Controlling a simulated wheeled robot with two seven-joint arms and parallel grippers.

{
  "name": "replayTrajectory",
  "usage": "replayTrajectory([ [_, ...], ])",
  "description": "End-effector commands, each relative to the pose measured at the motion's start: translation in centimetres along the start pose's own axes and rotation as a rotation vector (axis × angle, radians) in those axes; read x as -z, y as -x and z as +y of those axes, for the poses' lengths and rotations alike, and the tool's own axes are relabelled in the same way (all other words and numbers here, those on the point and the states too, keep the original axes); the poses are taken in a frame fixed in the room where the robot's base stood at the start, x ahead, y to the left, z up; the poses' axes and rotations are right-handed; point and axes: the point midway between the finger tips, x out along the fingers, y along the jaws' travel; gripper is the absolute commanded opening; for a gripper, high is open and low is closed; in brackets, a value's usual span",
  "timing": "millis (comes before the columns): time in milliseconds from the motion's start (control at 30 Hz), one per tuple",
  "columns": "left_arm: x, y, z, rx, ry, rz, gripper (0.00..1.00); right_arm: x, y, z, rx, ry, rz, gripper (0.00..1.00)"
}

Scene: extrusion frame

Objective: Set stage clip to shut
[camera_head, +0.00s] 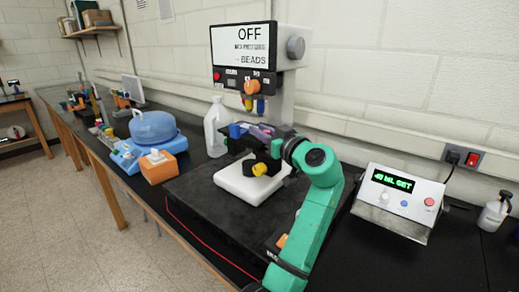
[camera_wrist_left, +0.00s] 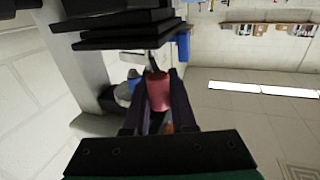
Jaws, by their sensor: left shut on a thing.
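The microscope (camera_head: 285,100) stands on a dark slab, with a white base and a black stage. My left gripper (camera_head: 257,131) reaches in over the stage from the right side, its purple fingers low beneath the objectives. In the left wrist view, my left gripper (camera_wrist_left: 158,85) is shut on a pinkish-red cylinder (camera_wrist_left: 158,92), which appears to be the handle of the stage clip. The rest of the clip is hidden by the fingers in the head view, so its angle cannot be told. A blue knob (camera_head: 235,130) sits at the stage's left. My right gripper is out of view.
The microscope's screen (camera_head: 243,46) reads OFF and BEADS. A white bottle (camera_head: 216,127) stands behind the stage on the left. A blue-domed device (camera_head: 152,128) and an orange block (camera_head: 165,168) are further left. A control box (camera_head: 399,201) with a green display stands right of my arm.

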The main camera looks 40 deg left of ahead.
Motion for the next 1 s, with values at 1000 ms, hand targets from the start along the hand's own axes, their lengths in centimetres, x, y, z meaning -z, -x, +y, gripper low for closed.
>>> replayTrajectory([
  [1000, -0.3, 0.1, 0.7, 0.531, -0.005, -0.007, 0.00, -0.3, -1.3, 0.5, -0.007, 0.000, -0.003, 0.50],
])
